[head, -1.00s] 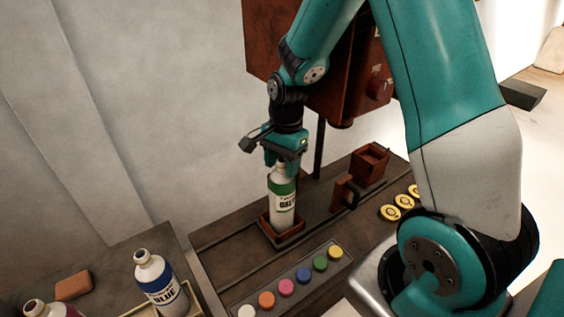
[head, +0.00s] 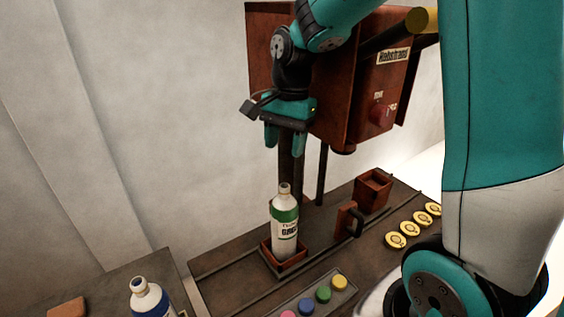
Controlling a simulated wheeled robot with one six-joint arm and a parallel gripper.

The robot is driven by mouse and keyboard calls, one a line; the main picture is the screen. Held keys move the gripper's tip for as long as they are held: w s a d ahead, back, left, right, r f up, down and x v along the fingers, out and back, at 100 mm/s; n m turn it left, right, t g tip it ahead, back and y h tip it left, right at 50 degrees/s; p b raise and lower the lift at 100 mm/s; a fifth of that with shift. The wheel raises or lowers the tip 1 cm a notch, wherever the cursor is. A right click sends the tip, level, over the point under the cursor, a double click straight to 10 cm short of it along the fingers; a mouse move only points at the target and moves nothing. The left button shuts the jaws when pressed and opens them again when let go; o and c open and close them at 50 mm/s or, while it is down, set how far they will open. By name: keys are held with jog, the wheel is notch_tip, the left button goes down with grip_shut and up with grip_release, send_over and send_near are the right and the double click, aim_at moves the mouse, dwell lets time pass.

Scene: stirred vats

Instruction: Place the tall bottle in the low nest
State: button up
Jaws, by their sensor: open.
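The tall bottle (head: 284,222) is white with a green band and a label. It stands upright inside the low nest (head: 291,262), a shallow red-brown square holder on the dark bench. My gripper (head: 285,140) is open and empty, above the bottle and apart from it, with its fingers pointing down. The bottle's base is hidden by the nest's front wall.
A taller red-brown box (head: 373,191) and a handled block (head: 348,220) stand right of the bottle. A blue-labelled bottle (head: 149,299) is at lower left. A red-brown machine housing (head: 345,110) hangs behind my gripper.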

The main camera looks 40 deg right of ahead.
jog(key=s+a+r+n+y, duration=0.2)
jog(key=s+a+r+n, duration=0.1)
jog(key=s+a+n, duration=1.3)
jog(key=s+n, duration=0.3)
jog(key=n, duration=0.1)
jog(key=shift+s+a+y, duration=0.3)
jog(key=shift+y, duration=0.1)
